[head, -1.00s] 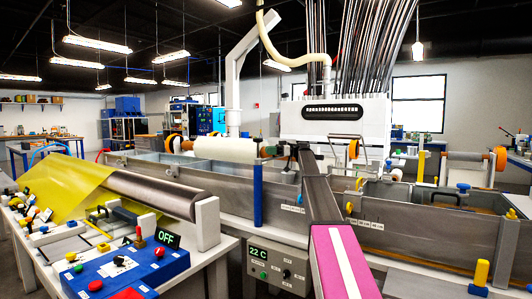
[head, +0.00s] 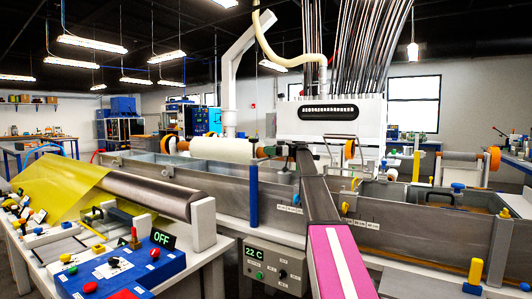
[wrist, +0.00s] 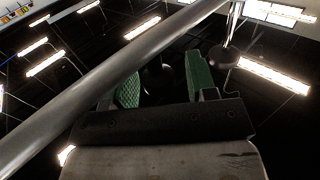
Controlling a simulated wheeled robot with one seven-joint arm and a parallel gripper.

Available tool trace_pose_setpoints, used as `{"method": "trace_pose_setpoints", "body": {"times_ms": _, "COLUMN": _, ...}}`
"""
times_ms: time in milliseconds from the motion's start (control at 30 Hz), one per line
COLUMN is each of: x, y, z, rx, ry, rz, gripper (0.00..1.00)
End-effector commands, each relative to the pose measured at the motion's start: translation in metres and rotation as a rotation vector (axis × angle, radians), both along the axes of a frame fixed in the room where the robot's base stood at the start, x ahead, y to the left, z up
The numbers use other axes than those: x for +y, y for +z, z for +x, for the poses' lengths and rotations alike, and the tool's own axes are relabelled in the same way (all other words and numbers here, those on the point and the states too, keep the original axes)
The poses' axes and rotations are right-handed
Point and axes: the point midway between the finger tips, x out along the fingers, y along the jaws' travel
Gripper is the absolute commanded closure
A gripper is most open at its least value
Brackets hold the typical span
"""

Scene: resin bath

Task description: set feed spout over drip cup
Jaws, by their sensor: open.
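A cream curved pipe (head: 290,61), which may be the feed spout, runs from beside the top of a white angled post (head: 229,85) down to the white machine head. I cannot pick out a drip cup for certain. My gripper (wrist: 162,82) has two green-padded fingers standing apart, with nothing clearly held between them. In the wrist view a thick grey bar (wrist: 95,85) crosses diagonally close to the fingers; whether it touches them I cannot tell. In the head view my arm reaches forward over the bath, and its far end is small and partly hidden.
The long grey resin bath (head: 180,176) spans the middle. A white roll (head: 222,148) lies above it. At front left are a dark roller (head: 155,190) with yellow film and a blue control box (head: 110,268). A "22 C" control unit (head: 275,266) sits below the bath.

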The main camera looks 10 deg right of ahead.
Motion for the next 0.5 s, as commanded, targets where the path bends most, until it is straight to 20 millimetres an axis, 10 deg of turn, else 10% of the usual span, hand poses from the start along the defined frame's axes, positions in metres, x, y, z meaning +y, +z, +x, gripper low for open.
{"method": "trace_pose_setpoints", "body": {"times_ms": 500, "x": -0.087, "y": 0.000, "z": 0.003, "rx": 0.000, "ry": -0.001, "rz": 0.000, "gripper": 0.48}}
